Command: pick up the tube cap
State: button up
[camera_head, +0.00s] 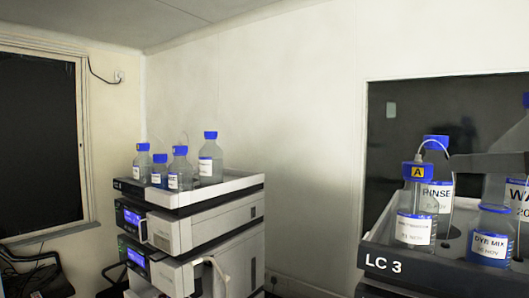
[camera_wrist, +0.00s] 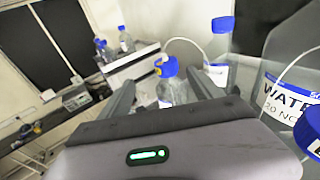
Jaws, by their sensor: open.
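The blue tube cap (camera_head: 416,171) with a yellow "A" tag sits on a clear labelled bottle (camera_head: 415,229) at the front left of the LC 3 tray, in the head view. A thin white tube arches up from it. In the wrist view the cap (camera_wrist: 166,67) shows beyond and between the fingers of my gripper (camera_wrist: 160,82), on top of its upright bottle. My gripper is open, with nothing held. The fingers look apart from the cap; the exact gap is hard to tell.
The RINSE bottle (camera_head: 437,194) stands close behind, the DYE MIX bottle (camera_head: 491,237) to the right, and a WATER bottle (camera_wrist: 285,85) at the right in the wrist view. The LC 3 tray (camera_head: 395,264) has a raised edge. Another instrument stack (camera_head: 214,237) with several bottles stands left.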

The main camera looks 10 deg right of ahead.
aim_at(424, 164)
jog(key=w, duration=0.3)
jog(key=w+f, duration=0.1)
jog(key=w, duration=0.3)
jog(key=w+f+p, duration=0.1)
jog(key=w, duration=0.2)
jog(key=shift+w+d, duration=0.2)
jog(key=shift+w, duration=0.1)
jog(key=shift+a+r, duration=0.1)
jog(key=shift+a, duration=0.2)
jog(key=w, duration=0.2)
jog(key=w+p, duration=0.1)
jog(key=w+f, duration=0.1)
jog(key=w, duration=0.1)
jog(key=shift+w+a+p, duration=0.1)
jog(key=shift+w+p, duration=0.2)
jog(key=shift+w, duration=0.05)
jog(key=shift+s+a, duration=0.1)
jog(key=shift+s, duration=0.15)
jog(key=shift+s+r, duration=0.1)
jog(key=shift+s, duration=0.1)
jog(key=shift+c, duration=1.3)
jog(key=shift+w, duration=0.1)
jog(key=c, duration=1.1)
